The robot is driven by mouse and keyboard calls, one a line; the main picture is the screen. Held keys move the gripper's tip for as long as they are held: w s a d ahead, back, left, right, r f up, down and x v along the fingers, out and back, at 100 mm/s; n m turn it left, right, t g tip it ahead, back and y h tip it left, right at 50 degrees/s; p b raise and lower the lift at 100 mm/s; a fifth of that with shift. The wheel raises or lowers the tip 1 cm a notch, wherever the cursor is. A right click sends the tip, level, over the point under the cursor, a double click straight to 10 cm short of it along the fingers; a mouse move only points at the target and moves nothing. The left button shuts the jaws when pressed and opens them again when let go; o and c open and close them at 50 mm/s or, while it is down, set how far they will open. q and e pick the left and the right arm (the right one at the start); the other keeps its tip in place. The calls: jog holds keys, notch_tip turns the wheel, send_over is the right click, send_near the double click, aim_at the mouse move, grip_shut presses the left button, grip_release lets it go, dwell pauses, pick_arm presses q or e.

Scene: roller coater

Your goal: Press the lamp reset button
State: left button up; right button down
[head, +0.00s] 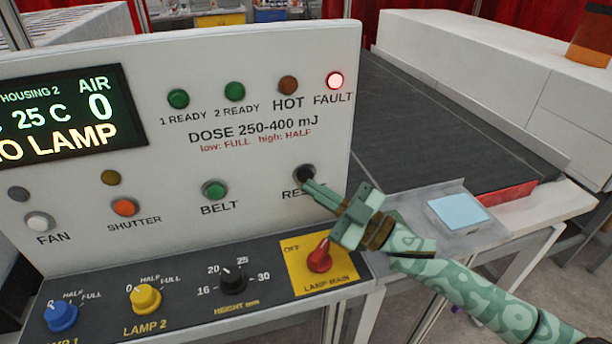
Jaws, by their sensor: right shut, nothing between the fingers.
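The reset button (304,173) is a dark round button at the lower right of the upright white control panel (265,60). Its label is partly covered by my right gripper, with only its first letters showing. My right gripper (309,185) is shut and empty, with its fingertips at the lower edge of the button. I cannot tell whether they touch it. The FAULT light (335,80) glows red. The display (70,112) shows "25 C", "AIR 0" and a partly cut-off "O LAMP". My left gripper is not in view.
Below the panel, a dark sloping console carries a blue knob (61,315), a yellow knob (145,298), a black height knob (233,280) and a red lamp main switch (320,257). A dark conveyor belt (420,120) runs behind. A pale blue square (458,211) lies right of my gripper.

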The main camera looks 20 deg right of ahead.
jog(key=shift+w, duration=0.15)
dwell(0.3)
jog(key=shift+w, duration=0.3)
jog(key=shift+w, duration=0.4)
dwell(0.6)
dwell(0.3)
jog(key=shift+s+p, duration=0.6)
jog(key=shift+s, duration=0.25)
jog(key=shift+s+d+p, duration=0.1)
jog(key=shift+s+p, duration=1.05)
jog(key=shift+s, duration=1.35)
